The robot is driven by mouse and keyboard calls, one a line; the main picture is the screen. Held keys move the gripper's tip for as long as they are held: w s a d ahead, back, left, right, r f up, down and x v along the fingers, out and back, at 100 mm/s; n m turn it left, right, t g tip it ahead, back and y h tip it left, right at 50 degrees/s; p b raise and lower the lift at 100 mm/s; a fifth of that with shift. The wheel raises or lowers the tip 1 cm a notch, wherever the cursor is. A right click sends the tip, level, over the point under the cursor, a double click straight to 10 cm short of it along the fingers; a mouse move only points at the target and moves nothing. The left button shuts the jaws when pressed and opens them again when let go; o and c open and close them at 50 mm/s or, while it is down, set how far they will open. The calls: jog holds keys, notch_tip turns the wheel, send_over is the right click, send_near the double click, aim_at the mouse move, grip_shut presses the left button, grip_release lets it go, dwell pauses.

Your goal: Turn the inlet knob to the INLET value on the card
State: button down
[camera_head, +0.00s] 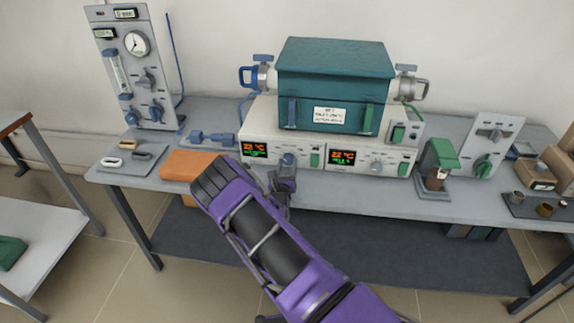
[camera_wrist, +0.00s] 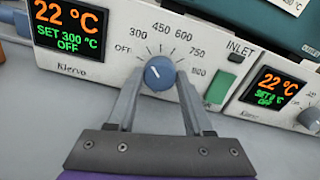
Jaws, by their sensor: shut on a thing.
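The blue inlet knob (camera_wrist: 160,73) sits on the white furnace panel with dial marks OFF, 300, 450, 600, 750 and 900. Its white pointer line tilts up and left, towards the OFF and 300 side. A small INLET label (camera_wrist: 239,50) is to its right. The left display (camera_wrist: 68,28) reads 22 °C, SET 300 °C, OFF. My gripper (camera_wrist: 160,88) is shut on the knob, one finger on each side. In the head view my gripper (camera_head: 284,178) is at the panel's left knob (camera_head: 288,160). A white card (camera_head: 331,116) is on the teal furnace; its text is too small to read.
A second knob (camera_head: 377,165) and display (camera_head: 343,158) are to the right on the same panel. A green switch (camera_wrist: 219,88) is close to my right finger. An orange block (camera_head: 191,165) lies left. A green-topped stand (camera_head: 438,160) is at right.

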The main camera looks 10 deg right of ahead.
dwell(0.4)
jog(key=shift+c, duration=1.5)
grip_release()
jog(key=v, duration=1.7)
jog(key=shift+s, duration=0.2)
